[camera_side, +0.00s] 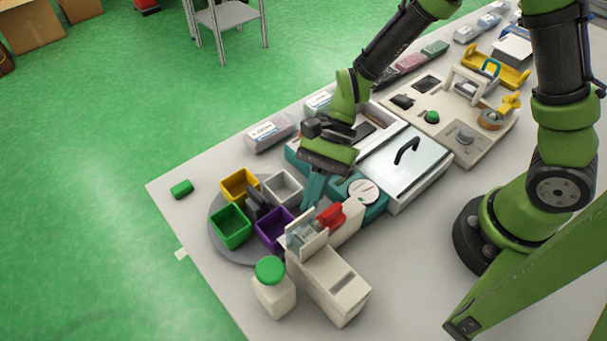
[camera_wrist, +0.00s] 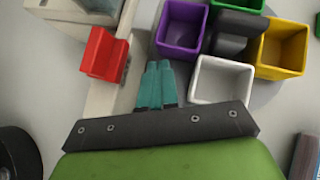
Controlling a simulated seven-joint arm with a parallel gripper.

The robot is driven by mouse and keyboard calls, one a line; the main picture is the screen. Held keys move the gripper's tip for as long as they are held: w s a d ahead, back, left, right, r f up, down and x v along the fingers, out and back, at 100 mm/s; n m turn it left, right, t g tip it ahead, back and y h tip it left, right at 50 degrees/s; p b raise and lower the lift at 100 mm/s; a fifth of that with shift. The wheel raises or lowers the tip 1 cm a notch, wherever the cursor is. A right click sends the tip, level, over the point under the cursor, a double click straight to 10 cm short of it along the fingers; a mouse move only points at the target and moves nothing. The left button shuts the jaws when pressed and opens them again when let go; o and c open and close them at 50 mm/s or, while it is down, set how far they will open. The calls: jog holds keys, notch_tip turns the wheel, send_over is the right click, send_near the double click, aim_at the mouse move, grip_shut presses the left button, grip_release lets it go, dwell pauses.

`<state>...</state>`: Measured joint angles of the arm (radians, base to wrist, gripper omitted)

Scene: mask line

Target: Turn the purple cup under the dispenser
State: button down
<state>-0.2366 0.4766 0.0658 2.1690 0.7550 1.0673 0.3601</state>
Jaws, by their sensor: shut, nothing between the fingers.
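The purple cup (camera_side: 290,236) is an open square bin on a round grey turntable (camera_side: 221,250), on the side nearest the dispenser. It also shows at the top of the wrist view (camera_wrist: 181,30). The white dispenser (camera_side: 330,284) with a red part (camera_side: 331,216) stands at the turntable's edge. I cannot tell whether the purple cup is directly under its outlet. My gripper (camera_side: 310,203) has its teal fingers pressed together and empty, pointing down. In the wrist view, the fingertips (camera_wrist: 158,68) are between the red part and the white cup (camera_wrist: 221,80), just short of the purple cup.
Green (camera_side: 231,228), yellow (camera_side: 239,185) and white cups share the turntable around a dark centre handle (camera_side: 257,204). A green-capped bottle (camera_side: 272,284) stands beside the dispenser. A lidded box (camera_side: 402,165) and a control panel (camera_side: 455,115) lie behind.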

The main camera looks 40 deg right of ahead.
jog(key=d, duration=0.1)
jog(key=d+r, duration=0.1)
jog(key=d, duration=0.1)
jog(key=shift+w+d, duration=0.1)
jog(key=shift+d, duration=0.2)
jog(key=shift+n+t+h, duration=0.3)
jog(key=shift+n+h, duration=0.5)
jog(key=shift+n, duration=0.1)
jog(key=d+r, duration=0.1)
jog(key=d, duration=0.1)
jog(key=d+r, duration=0.2)
jog(key=d, duration=0.1)
jog(key=d+r, duration=0.2)
jog(key=d, duration=0.1)
jog(key=shift+s+r, duration=0.1)
jog(key=shift+s, duration=0.25)
jog(key=s+d+r+n+t+h, duration=0.1)
jog(key=d+r+n+t+h, duration=0.1)
jog(key=d+r+n+t, duration=0.2)
jog(key=s+d+r+n+t+h, duration=0.2)
jog(key=r+t, duration=0.4)
jog(key=r, duration=0.3)
jog(key=shift+d+r+n+h, duration=0.25)
jog(key=shift+d+n+h, duration=0.15)
jog(key=shift+d+n, duration=0.6)
